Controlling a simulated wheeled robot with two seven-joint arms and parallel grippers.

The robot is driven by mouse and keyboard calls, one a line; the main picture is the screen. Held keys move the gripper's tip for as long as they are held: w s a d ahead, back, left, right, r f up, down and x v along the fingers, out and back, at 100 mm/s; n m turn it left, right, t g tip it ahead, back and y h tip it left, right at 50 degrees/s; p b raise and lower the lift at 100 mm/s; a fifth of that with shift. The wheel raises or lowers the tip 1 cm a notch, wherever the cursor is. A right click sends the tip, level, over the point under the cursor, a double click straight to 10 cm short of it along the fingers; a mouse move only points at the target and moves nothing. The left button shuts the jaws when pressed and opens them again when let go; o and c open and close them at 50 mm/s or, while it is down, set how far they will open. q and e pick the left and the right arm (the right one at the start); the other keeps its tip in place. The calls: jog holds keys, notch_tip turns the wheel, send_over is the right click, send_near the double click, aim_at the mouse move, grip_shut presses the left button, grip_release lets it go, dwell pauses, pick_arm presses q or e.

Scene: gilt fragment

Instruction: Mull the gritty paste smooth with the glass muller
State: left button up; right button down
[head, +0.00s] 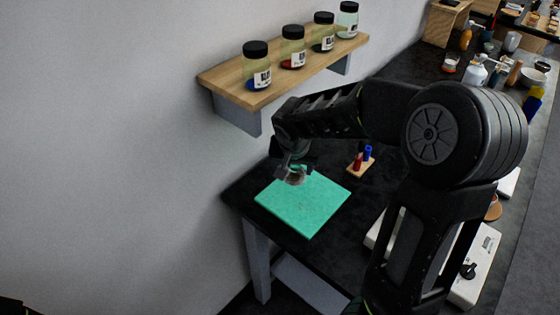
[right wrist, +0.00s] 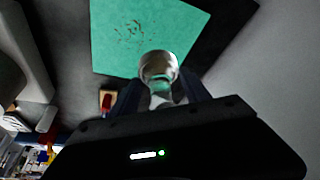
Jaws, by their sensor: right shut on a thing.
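The glass muller (head: 295,179) is held by my right gripper (head: 293,168) over the upper left part of a green slab (head: 312,208). In the right wrist view the muller (right wrist: 158,66) is a clear, round glass piece between the fingers of the gripper (right wrist: 160,98). The green slab (right wrist: 190,25) lies beyond it, with a patch of dark reddish specks, the gritty paste (right wrist: 132,36), near its middle. I cannot tell whether the muller touches the slab. My left gripper is not in view.
A small wooden holder (head: 353,170) with a red and a blue piece stands behind the slab. A wooden wall shelf (head: 215,80) with several jars is above. White devices (head: 480,262) stand at right, partly behind my arm. The dark table's left edge is clear.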

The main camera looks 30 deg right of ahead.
jog(key=shift+w+m, duration=0.2)
jog(key=shift+m, duration=0.1)
jog(key=shift+s+r, duration=0.2)
jog(key=shift+s, duration=0.25)
jog(key=shift+w+f, duration=0.15)
jog(key=shift+w, duration=0.05)
jog(key=shift+s+f, duration=0.1)
jog(key=shift+f+b, duration=1.6)
jog(key=shift+f, duration=1.3)
jog(key=shift+f+b, duration=0.95)
jog(key=shift+b, duration=0.15)
